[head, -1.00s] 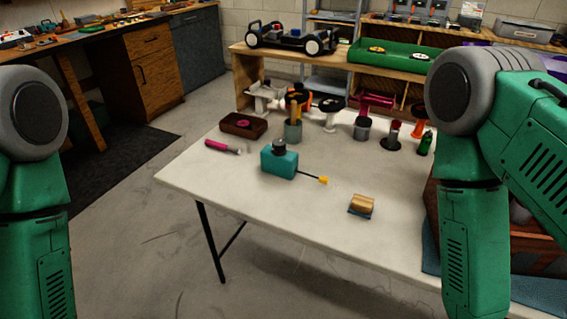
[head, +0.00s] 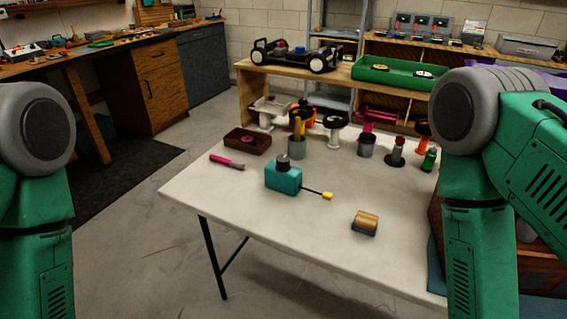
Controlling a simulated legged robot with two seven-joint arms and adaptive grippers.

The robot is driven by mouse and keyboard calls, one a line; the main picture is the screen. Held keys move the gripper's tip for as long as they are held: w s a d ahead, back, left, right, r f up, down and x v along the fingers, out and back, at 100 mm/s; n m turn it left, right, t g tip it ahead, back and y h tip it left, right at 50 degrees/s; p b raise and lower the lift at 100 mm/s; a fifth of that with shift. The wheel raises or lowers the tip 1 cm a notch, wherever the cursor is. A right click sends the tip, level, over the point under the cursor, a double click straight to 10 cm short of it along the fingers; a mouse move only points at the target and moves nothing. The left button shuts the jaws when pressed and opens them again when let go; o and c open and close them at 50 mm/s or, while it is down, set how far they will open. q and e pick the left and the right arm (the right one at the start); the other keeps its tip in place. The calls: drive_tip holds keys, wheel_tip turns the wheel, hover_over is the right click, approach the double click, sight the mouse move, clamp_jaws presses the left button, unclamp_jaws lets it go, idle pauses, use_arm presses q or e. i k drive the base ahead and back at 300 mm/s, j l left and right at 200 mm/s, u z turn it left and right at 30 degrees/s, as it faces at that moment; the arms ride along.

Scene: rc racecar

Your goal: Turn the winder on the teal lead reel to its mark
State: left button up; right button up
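The teal lead reel (head: 283,179) is a boxy block standing on the white table, left of the table's middle. A dark round knob (head: 283,161) sits on its top, and a thin dark lead with a yellow end (head: 327,195) reaches out to its right. I cannot make out a mark on the reel. My green arms stand at the left and right edges of the head view, both apart from the reel. Neither gripper shows; both are out of the frame.
A wood-topped block (head: 365,222) lies right of the reel. A pink-handled tool (head: 227,162) and a brown tray (head: 247,142) lie to its left. Cups, spools and a green bottle (head: 429,160) stand behind. A shelf (head: 345,77) holds a car chassis and a green tray. The table's front is clear.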

sight(282, 161)
drive_tip(key=i+j+z, duration=0.8)
drive_tip(key=j, duration=0.2)
drive_tip(key=i+j+z, duration=0.1)
drive_tip(key=j+z, duration=0.15)
drive_tip(key=j, duration=0.15)
drive_tip(key=k, duration=0.45)
